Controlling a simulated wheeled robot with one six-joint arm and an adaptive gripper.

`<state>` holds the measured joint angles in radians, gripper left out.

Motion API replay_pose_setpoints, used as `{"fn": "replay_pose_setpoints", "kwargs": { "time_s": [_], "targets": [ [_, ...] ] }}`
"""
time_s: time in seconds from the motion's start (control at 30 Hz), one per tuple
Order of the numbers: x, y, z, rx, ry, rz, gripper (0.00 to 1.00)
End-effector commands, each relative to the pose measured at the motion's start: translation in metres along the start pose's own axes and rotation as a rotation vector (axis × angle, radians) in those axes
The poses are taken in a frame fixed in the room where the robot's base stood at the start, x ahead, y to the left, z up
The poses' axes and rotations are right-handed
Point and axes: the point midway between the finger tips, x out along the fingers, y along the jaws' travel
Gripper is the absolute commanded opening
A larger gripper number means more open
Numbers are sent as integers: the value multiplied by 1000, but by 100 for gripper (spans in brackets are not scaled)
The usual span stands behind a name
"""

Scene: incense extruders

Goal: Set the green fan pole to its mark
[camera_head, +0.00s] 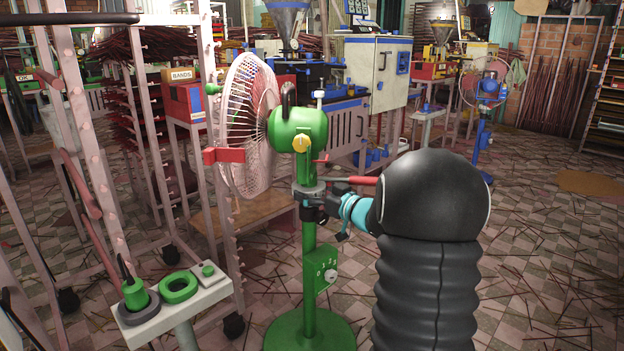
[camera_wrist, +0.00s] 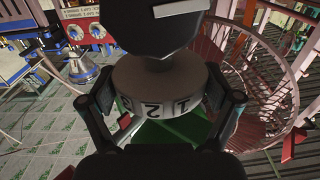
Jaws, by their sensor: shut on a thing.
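The green fan stands in the middle of the head view, with a green motor head (camera_head: 298,130), a white wire cage (camera_head: 248,125), and an upright green pole (camera_head: 309,240) on a round green base (camera_head: 311,333). A grey collar (camera_head: 308,191) sits around the pole below the head. My gripper (camera_head: 326,190) reaches in from the right at collar height. In the wrist view, my gripper (camera_wrist: 165,100) has its fingers on both sides of a grey numbered ring (camera_wrist: 160,84), shut on it. Digits such as 1 and 2 show on its band. I cannot tell which mark lines up.
Sticks litter the tiled floor; machines stand behind.

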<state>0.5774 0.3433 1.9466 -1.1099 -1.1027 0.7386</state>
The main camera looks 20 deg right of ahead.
Motion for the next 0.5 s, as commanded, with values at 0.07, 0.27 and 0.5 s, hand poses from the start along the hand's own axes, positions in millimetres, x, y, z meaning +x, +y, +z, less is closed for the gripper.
{"fn": "replay_pose_setpoints", "kwargs": {
  "time_s": [0.07, 0.27, 0.5],
  "targets": [
    [0, 0, 8, 4, -7, 0, 26],
    [-1, -1, 9, 4, -10, 0, 26],
    [0, 0, 8, 4, -8, 0, 100]
  ]
}}
